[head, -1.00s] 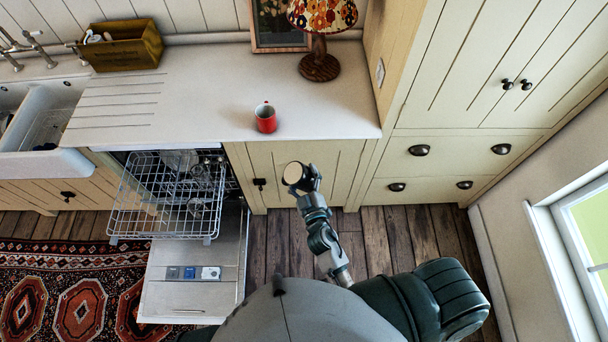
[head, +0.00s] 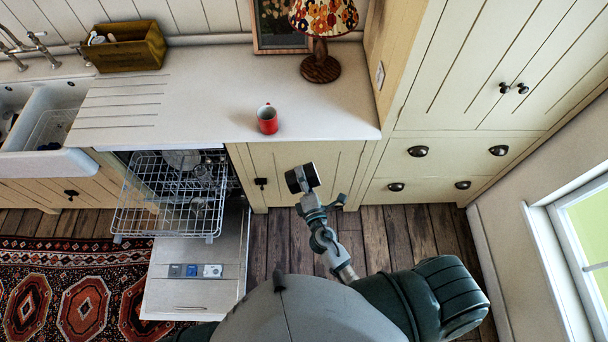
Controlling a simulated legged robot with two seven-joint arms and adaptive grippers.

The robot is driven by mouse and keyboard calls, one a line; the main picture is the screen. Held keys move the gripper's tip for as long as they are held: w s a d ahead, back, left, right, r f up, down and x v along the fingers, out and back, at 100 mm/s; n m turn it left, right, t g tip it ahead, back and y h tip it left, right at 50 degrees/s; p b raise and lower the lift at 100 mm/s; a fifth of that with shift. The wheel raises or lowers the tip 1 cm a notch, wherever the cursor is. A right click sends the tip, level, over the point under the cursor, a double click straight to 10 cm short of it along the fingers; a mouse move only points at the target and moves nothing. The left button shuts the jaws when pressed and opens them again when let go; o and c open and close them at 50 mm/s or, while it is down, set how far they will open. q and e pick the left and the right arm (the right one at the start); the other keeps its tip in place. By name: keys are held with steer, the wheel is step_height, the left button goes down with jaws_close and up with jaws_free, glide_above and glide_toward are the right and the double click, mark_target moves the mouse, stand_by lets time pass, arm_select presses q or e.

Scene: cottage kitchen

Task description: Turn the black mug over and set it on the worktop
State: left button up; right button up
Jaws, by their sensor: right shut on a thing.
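The black mug (head: 296,178) is in my right gripper (head: 311,185), in front of the lower cupboard doors. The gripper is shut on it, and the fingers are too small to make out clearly. The mug looks tilted onto its side, with one dark round end facing left; I cannot tell whether this is its mouth or its base. The mug is apart from the white worktop (head: 220,112), nearer to me than its front edge. My left gripper is not in view.
A red mug (head: 267,121) stands on the worktop near its front edge. A lamp (head: 320,68) and a picture frame stand behind. The dishwasher (head: 195,260) is open, its rack (head: 170,222) pulled out. The worktop right of the red mug is clear.

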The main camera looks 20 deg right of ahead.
steer(key=shift+a, duration=0.15)
steer(key=n, duration=0.6)
steer(key=shift+d+n, duration=0.3)
steer(key=shift+n, duration=0.1)
steer(key=n, duration=0.4)
steer(key=shift+a, duration=0.2)
steer(key=n, duration=0.2)
steer(key=shift+n, duration=0.4)
steer(key=shift+d, duration=0.1)
steer(key=shift+n, duration=0.8)
